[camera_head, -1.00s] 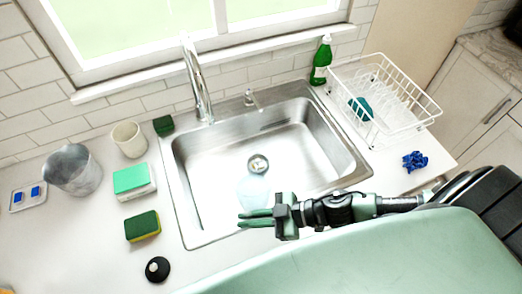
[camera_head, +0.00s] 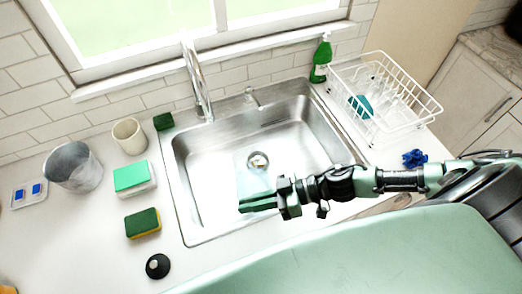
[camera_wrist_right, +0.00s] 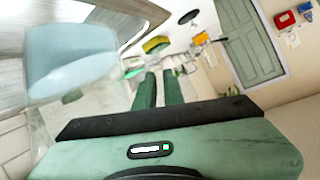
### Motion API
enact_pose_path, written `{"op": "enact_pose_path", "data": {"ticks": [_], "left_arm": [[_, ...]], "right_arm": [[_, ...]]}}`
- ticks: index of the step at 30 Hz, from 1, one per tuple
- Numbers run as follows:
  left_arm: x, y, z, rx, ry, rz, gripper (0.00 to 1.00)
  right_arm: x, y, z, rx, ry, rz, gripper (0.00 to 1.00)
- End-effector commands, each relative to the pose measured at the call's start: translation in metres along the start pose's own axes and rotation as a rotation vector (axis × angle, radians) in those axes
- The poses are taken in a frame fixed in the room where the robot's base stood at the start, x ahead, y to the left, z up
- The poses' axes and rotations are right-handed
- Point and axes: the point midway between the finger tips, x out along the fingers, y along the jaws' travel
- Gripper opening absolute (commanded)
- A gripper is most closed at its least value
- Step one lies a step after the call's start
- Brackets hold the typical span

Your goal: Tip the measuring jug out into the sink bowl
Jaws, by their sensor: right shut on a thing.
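The measuring jug (camera_head: 254,182) is clear and faint in the head view, over the front part of the steel sink bowl (camera_head: 215,215). In the right wrist view the clear jug (camera_wrist_right: 70,62) stands large at the left, with pale blue liquid in it. My right gripper (camera_head: 256,204) reaches in from the right over the sink's front side, its green fingers shut on the jug. The exact grip is hard to make out through the clear wall. I cannot tell how far the jug is tilted. My left gripper is not in view.
The tap (camera_head: 198,85) rises behind the sink. A white dish rack (camera_head: 405,125) and green bottle (camera_head: 321,60) are at right. Sponges (camera_head: 142,223), a beige cup (camera_head: 129,138), a grey bucket (camera_head: 73,168) and a black round object (camera_head: 158,266) stand on the left counter.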

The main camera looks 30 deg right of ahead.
Motion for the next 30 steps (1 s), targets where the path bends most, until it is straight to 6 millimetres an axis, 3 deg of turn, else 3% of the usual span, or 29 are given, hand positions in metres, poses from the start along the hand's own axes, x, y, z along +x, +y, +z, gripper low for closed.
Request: {"op": "enact_pose_path", "data": {"ticks": [5,12,18,30], "left_arm": [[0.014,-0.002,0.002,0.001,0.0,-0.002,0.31],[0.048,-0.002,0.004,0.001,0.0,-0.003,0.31],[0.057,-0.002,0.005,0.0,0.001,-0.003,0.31],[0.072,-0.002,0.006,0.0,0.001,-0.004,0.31]], "right_arm": [[-0.005,0.011,-0.011,0.1,0.014,-0.043,0.0],[-0.006,0.032,-0.009,0.244,0.03,-0.103,0.0],[-0.013,0.036,-0.024,0.359,0.042,-0.151,0.0],[-0.018,0.043,-0.035,0.483,0.053,-0.2,0.0]]}}
